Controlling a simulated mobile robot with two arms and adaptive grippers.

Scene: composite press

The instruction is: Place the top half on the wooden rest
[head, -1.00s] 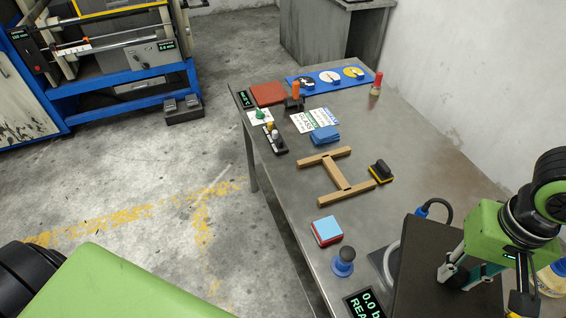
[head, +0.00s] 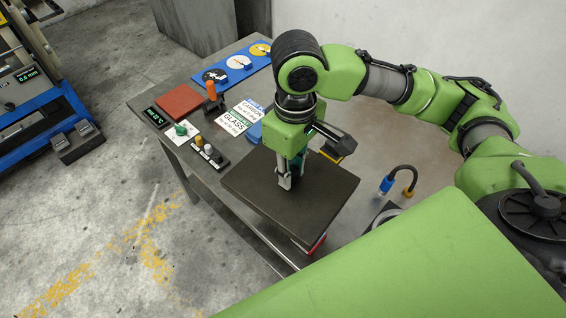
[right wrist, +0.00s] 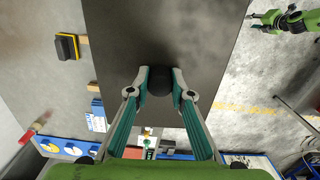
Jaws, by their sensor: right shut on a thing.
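The top half is a dark, flat plate (head: 325,205) with a dark round knob (right wrist: 159,80). My right gripper (head: 285,184) is shut on this knob from above. The plate hangs level or nearly so over the table. It hides the wooden rest in the head view. In the right wrist view, short wooden ends of the rest (right wrist: 92,87) show past the plate's left edge. A gap under the plate cannot be judged. My left gripper (right wrist: 258,22) is small at the top right of the right wrist view, away from the plate; its opening is unclear.
A black-and-yellow block (head: 333,154) stands close behind the plate. A red item (head: 318,245) shows under its front corner. A blue cloth (head: 256,132), sign cards (head: 238,118), a control box (head: 208,153) and a red pad (head: 179,101) lie beyond. A hose (head: 404,170) rises at right.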

